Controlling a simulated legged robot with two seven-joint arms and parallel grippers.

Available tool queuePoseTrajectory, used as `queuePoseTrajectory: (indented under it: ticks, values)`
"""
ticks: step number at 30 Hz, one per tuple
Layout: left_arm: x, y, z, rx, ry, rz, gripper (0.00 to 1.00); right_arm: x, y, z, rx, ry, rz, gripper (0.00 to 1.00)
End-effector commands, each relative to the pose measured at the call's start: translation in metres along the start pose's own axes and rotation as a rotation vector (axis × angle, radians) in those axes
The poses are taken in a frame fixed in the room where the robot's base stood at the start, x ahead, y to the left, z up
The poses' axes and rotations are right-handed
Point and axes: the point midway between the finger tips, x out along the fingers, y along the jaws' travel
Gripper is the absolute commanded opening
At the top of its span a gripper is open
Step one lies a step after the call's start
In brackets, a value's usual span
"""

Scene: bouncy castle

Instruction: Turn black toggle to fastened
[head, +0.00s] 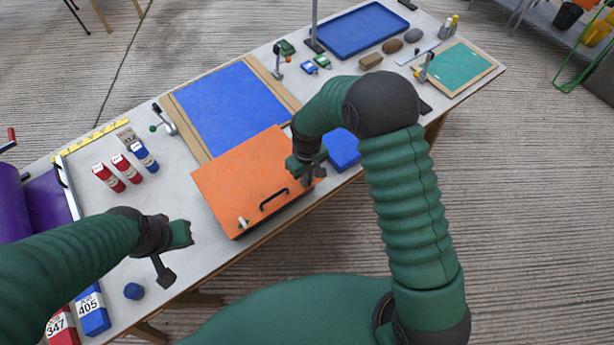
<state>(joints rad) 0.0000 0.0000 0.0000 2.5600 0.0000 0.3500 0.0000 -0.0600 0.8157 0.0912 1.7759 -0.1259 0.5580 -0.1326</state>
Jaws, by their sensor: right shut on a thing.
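An orange case (240,175) lies on the workbench with a black handle (273,199) along its near side. A pale toggle (243,222) sits left of the handle. My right gripper (309,179) is at the right end of the case's near side, pointing down and shut. The black toggle appears to be between its fingers, almost wholly hidden, so I cannot tell its position. My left gripper (174,254) is open and empty, left of the case above the bench.
A blue panel in a wooden frame (232,105) lies behind the case, with a toggle clamp (168,121) beside it. A blue block (343,149) lies right of my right gripper. The bench's near edge runs below the case.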

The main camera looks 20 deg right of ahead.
Motion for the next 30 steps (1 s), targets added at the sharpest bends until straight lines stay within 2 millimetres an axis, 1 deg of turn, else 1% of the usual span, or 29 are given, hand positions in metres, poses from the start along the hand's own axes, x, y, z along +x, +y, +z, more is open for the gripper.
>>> queuePoseTrajectory:
  ticks: [1, 9, 10, 14, 15, 22, 25, 28, 30]
  values:
    - [-0.001, 0.0, 0.0, 0.0, 0.0, 0.0, 0.0, -0.004, 0.002, -0.006, -0.003, 0.018, 0.005, 0.0]
    - [0.0, 0.0, 0.0, 0.0, 0.0, 0.0, 0.0, -0.004, 0.002, -0.006, -0.003, 0.018, 0.005, 0.0]
    - [0.0, 0.0, 0.0, 0.0, 0.0, 0.0, 0.0, -0.004, 0.002, -0.006, -0.003, 0.018, 0.005, 0.12]
    - [0.0, 0.0, 0.0, 0.0, 0.0, 0.0, 0.0, -0.003, 0.001, -0.005, -0.002, 0.014, 0.004, 0.29]
    - [0.0, 0.0, 0.0, 0.0, 0.0, 0.0, 0.0, -0.003, 0.001, -0.004, -0.002, 0.012, 0.003, 0.32]
    - [0.0, 0.0, 0.0, 0.0, 0.0, 0.0, 0.0, -0.002, 0.0, -0.002, -0.001, 0.007, 0.002, 0.32]
    - [0.001, 0.0, 0.0, 0.0, 0.0, 0.0, 0.0, -0.005, 0.0, -0.002, -0.001, 0.008, 0.002, 0.32]
    - [0.003, 0.0, 0.001, 0.0, 0.0, 0.0, 0.0, -0.019, 0.001, -0.003, -0.001, 0.01, 0.003, 0.32]
    - [0.005, 0.0, 0.001, 0.0, 0.0, 0.0, 0.0, -0.036, 0.001, -0.003, 0.0, 0.012, 0.003, 0.32]
